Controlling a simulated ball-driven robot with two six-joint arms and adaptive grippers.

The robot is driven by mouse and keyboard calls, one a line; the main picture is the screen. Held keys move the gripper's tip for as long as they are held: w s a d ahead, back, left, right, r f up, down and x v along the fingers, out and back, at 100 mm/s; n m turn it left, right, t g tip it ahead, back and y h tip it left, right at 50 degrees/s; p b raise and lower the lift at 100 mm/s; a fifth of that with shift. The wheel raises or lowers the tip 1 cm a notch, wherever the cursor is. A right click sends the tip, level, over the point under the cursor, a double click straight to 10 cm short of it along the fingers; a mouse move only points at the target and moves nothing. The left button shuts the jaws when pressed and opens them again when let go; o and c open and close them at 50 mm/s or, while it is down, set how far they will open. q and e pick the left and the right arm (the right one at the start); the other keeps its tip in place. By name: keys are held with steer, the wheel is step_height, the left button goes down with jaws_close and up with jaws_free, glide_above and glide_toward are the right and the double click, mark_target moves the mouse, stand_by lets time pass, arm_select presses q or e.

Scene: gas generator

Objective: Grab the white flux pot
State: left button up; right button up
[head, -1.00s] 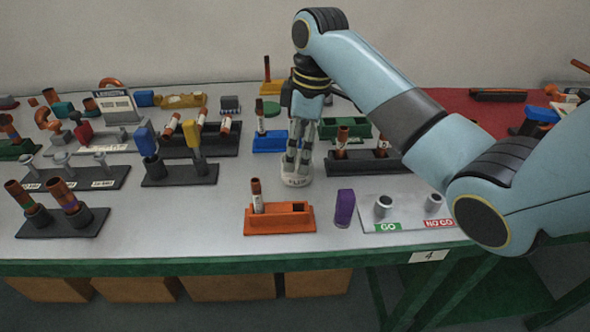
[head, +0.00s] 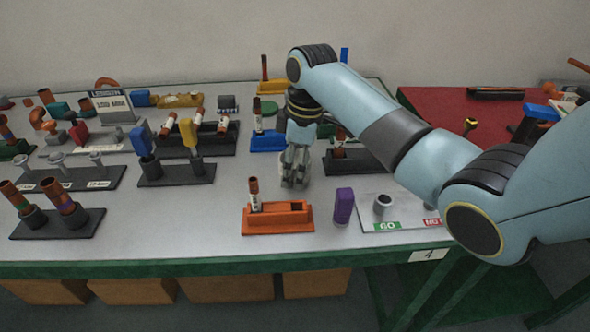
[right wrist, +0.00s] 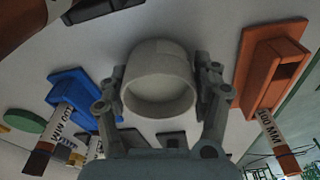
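The white flux pot (right wrist: 160,90) sits between the fingers of my right gripper (right wrist: 162,92) in the right wrist view, its round open mouth facing the camera. The finger pads lie against both of its sides, and the gripper looks shut on it. In the head view my right gripper (head: 296,168) points down over the grey table and covers most of the pot (head: 291,184). I cannot tell whether the pot's base touches the table. My left gripper is not in view.
An orange holder (head: 278,221) with a tube stands in front of the gripper, a purple block (head: 343,206) to its right. A blue holder (head: 267,142) and a dark rack (head: 362,160) are close behind. The GO gauge plate (head: 400,222) lies at the front right.

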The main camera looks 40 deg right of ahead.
steer(key=c, duration=0.6)
steer(key=shift+r, duration=0.1)
